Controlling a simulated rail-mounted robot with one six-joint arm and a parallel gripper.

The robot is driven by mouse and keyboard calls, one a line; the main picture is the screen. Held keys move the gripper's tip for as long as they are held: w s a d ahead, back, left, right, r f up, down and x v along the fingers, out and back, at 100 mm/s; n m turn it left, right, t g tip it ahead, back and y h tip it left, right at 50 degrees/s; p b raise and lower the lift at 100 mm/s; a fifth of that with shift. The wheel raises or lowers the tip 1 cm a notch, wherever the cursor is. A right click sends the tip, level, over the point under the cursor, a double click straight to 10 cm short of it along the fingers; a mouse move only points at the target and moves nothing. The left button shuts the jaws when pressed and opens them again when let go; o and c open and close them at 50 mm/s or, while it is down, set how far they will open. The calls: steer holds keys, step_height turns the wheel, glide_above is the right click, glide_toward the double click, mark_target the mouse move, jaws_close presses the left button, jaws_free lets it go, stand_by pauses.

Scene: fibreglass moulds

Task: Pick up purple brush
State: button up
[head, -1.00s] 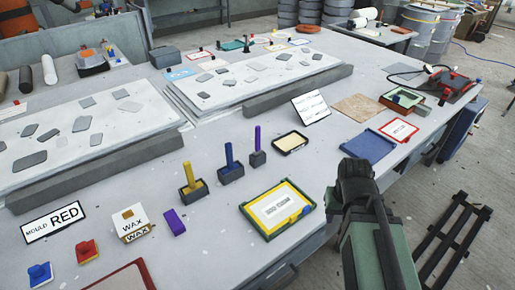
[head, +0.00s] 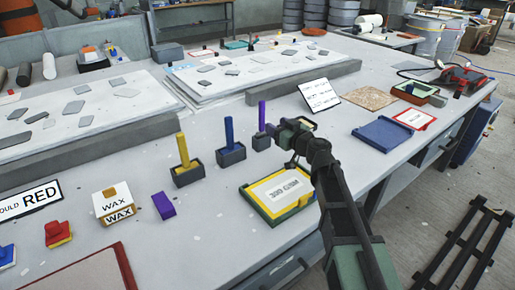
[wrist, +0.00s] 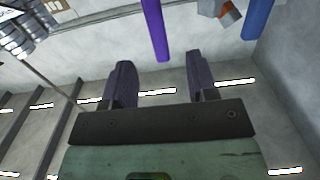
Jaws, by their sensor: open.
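The purple brush (head: 262,116) stands upright in a small dark block (head: 261,142), at the right end of a row with a blue and a yellow one. My gripper (head: 273,131) is just right of its handle, level with the handle's lower part in the picture. In the wrist view, which looks upside down, the purple handle (wrist: 155,28) hangs from the top edge, lined up with the gap between my two open fingers (wrist: 158,65). The gap is empty short of the handle's end; I cannot tell whether the handle is between the fingers. The brush's lower end is hidden.
The blue-handled brush (head: 229,130) and yellow-handled brush (head: 183,150) stand to the left in dark blocks. A yellow-and-green framed tray (head: 247,197) lies below my arm. A white sign (head: 319,96) stands behind. A purple block (head: 163,205) lies at front left.

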mark_target(263, 114)
steer(key=x, duration=1.1)
steer(key=shift+w+d+r+p, duration=0.15)
steer(key=shift+w+r+p, duration=0.1)
steer(key=shift+r+p, duration=0.15)
steer(key=shift+s+d, duration=0.1)
jaws_close()
